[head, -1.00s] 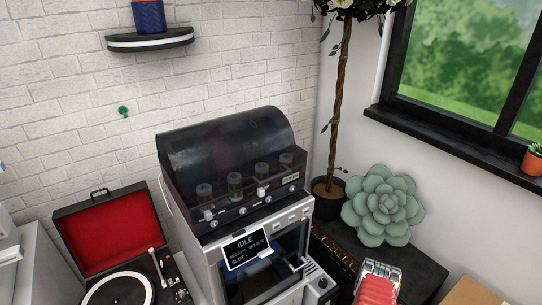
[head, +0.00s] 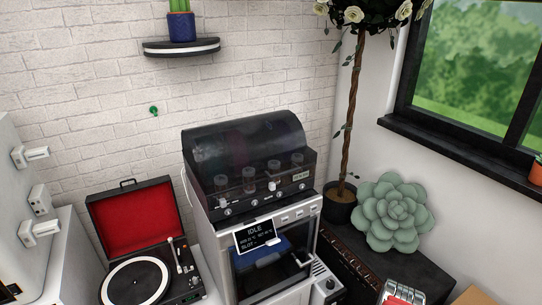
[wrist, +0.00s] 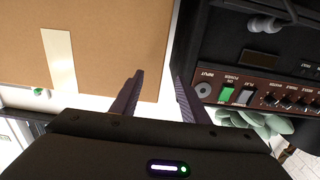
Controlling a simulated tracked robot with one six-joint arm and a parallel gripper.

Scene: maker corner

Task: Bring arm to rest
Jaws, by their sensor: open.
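My gripper (wrist: 158,97) shows in the wrist view with its two dark fingers apart and nothing between them. A cardboard box (wrist: 100,45) with a pale tape strip lies beyond the left finger. A black amplifier (wrist: 265,80) with a brown control panel is close by the right finger. I cannot tell whether the fingers touch either one. In the head view the gripper itself is not visible. A red and white part (head: 403,294) shows at the bottom edge, probably of my arm.
A record player (head: 140,280) with an open red lid stands left of an oven-like machine (head: 262,235) whose screen reads IDLE. A green succulent cushion (head: 392,212) sits on a dark surface beside a potted rose tree (head: 341,207). A window (head: 475,70) is at right.

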